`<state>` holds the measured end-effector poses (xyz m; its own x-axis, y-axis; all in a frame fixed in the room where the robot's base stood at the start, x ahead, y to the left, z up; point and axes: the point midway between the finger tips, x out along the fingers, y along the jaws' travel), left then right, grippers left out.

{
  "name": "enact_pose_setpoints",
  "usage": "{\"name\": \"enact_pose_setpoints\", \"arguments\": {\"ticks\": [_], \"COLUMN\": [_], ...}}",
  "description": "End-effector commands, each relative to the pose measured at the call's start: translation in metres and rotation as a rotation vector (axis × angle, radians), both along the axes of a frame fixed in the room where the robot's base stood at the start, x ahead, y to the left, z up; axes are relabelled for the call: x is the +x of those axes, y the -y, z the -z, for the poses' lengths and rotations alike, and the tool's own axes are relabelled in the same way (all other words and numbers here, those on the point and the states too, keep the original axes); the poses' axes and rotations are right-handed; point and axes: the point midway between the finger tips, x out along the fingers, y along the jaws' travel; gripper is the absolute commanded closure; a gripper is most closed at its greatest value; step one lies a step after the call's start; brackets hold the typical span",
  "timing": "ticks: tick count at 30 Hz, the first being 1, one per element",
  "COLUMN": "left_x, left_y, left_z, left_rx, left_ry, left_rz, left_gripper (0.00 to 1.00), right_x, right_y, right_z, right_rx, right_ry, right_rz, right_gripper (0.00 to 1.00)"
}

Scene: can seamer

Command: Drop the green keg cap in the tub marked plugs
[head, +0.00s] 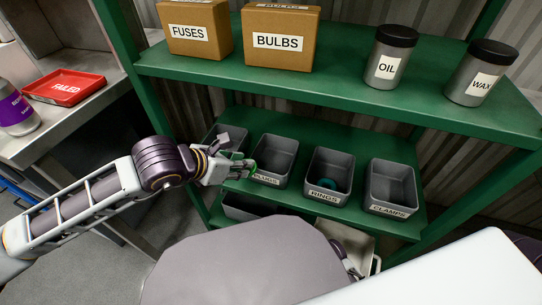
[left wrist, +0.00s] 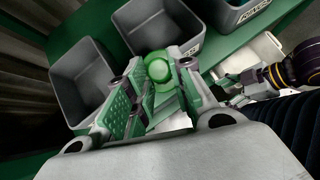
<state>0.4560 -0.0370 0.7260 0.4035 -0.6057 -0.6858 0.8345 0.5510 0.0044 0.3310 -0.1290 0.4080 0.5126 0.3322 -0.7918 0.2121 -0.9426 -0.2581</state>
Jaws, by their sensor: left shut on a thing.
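The green keg cap (left wrist: 159,70) shows in the left wrist view between the fingertips of my left gripper (left wrist: 158,88), which is shut on it. In the head view my left gripper (head: 238,165) is at the left front side of the tub marked plugs (head: 276,153), partly over its label. The cap is hard to tell from the green finger pads there. The plugs tub looks empty. It also shows in the left wrist view (left wrist: 157,24), just beyond the cap. My right gripper (left wrist: 238,84) shows small at the right of the left wrist view, its jaws unclear.
The rings tub (head: 329,176), with a teal thing inside, and the clamps tub (head: 392,186) stand to the right. Another grey tub (head: 226,137) stands behind my left gripper. The green upper shelf (head: 300,77) hangs above, bearing boxes and jars.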

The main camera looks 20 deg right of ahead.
Motion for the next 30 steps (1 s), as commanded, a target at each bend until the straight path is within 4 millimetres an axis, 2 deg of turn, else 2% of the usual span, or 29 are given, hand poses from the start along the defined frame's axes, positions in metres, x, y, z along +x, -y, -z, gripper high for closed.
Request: {"name": "enact_pose_setpoints", "arguments": {"ticks": [25,30], "left_x": [0.05,0.053], "left_y": [0.077,0.081], "left_z": [0.001,0.026], "left_rx": [0.0,0.002], "left_ry": [0.001,0.0], "left_rz": [0.002,0.001], "left_gripper": [1.0,1.0], "right_x": [0.0,0.001], "right_y": [-0.003,-0.005], "right_z": [0.017,0.027], "right_rx": [0.02,0.032], "right_ry": [0.016,0.02], "right_rz": [-0.009,-0.011], "right_gripper": [0.36,0.36]}}
